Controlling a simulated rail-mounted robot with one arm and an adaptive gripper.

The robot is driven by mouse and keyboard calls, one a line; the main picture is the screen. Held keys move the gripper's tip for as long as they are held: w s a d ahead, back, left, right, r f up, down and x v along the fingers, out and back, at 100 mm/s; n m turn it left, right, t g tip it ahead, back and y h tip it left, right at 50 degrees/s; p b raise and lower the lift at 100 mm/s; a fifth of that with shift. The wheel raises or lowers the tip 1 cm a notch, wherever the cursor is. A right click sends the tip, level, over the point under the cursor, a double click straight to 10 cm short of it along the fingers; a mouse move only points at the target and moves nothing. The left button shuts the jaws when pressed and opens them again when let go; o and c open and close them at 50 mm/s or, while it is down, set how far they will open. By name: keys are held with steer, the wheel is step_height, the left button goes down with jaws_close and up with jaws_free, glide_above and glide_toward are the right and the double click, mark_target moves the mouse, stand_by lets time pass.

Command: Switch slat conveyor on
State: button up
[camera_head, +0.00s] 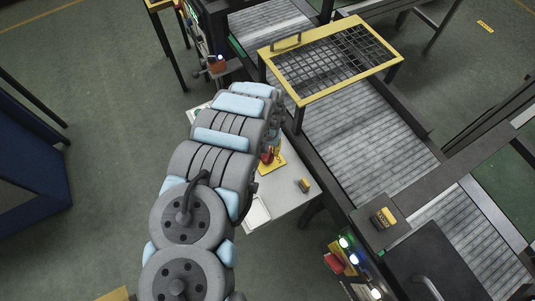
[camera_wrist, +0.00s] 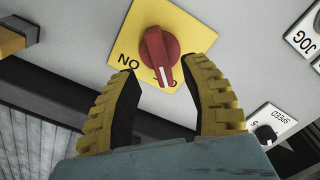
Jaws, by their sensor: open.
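A red rotary switch (camera_wrist: 158,52) sits on a yellow plate (camera_wrist: 190,30) on a light grey control panel in the wrist view. Its handle bar runs nearly upright in that picture, its lower end tilted slightly right. Black letters reading "NO" in the picture show left of it; lettering below is partly hidden by the handle. My gripper (camera_wrist: 158,70) is open, with one yellow-ridged finger on each side of the handle's lower end, apart from it. In the head view the switch (camera_head: 267,155) is partly hidden by my arm. The slat conveyor (camera_head: 365,135) runs diagonally at the right.
A yellow-framed mesh guard (camera_head: 330,58) stands over the conveyor. In the wrist view, a speed knob (camera_wrist: 265,135) and a jog label (camera_wrist: 303,40) lie right of the switch. Lit buttons (camera_head: 350,253) are on another panel. Open floor lies to the left.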

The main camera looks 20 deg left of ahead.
mark_target(267, 154)
steer(key=shift+s+f, duration=0.1)
steer(key=shift+f, duration=2.05)
jaws_close()
